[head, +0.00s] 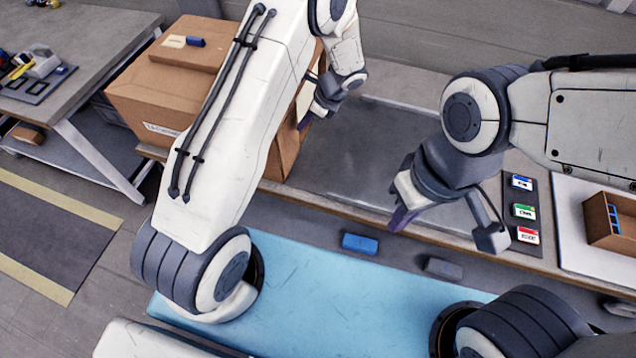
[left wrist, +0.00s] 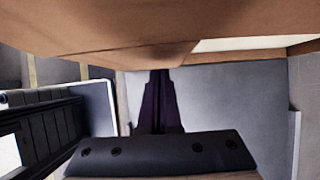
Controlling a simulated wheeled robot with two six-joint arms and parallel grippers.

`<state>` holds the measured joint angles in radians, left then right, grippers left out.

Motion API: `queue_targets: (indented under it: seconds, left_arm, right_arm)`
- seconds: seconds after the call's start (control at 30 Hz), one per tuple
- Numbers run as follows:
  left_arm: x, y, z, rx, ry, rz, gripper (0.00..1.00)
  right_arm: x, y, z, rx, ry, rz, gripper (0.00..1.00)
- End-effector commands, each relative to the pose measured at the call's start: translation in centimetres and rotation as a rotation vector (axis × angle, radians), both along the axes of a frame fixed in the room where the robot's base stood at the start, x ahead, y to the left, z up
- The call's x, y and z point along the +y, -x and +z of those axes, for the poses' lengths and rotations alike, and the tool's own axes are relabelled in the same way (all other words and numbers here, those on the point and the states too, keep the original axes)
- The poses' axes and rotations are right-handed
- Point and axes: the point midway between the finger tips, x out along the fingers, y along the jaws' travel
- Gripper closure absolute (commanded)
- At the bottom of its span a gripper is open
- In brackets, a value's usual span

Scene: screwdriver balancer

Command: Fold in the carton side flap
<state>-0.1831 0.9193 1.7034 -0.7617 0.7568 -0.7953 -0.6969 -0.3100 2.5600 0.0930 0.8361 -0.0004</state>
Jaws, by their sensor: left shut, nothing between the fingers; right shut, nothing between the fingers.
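The brown carton (head: 150,98) stands at the back left of the bench, partly hidden behind my left arm. A lighter panel edge shows on its right side by my left gripper; I cannot tell how far the side flap is folded. My left gripper (head: 304,121) is shut and empty beside the carton's right side. In the left wrist view the carton (left wrist: 100,30) spans the top, and the shut dark fingers (left wrist: 160,100) reach up to its lower edge; contact is unclear. My right gripper (head: 402,218) is shut and empty, over the bench's front edge.
A blue block (head: 195,41) lies on the carton's top. A grey mat (head: 350,150) lies bare right of the carton. Coloured cards (head: 523,211) and a brown box (head: 612,222) are at right. Another blue block (head: 360,243) and a grey block (head: 444,268) lie lower, in front.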

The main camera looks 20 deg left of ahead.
Motion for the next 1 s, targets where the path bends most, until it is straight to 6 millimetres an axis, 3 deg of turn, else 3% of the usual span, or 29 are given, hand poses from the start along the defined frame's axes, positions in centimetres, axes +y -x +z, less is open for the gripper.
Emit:
queue_targets:
  seconds: [0.37, 0.9, 1.0]
  left_arm:
    - [-1.2, 0.0, 0.5, 0.0, -0.001, 0.0, 1.0]
    - [-1.2, 0.0, 6.8, -0.001, 0.0, 0.0, 1.0]
    - [-1.2, 0.1, 7.2, 0.0, 0.0, 0.001, 1.0]
  right_arm:
    - [0.0, 0.0, 0.5, 0.0, 0.0, 0.0, 1.0]
    - [0.0, 0.0, 5.7, 0.0, 0.0, 0.0, 1.0]
    - [0.0, 0.0, 6.0, 0.0, 0.0, 0.0, 1.0]
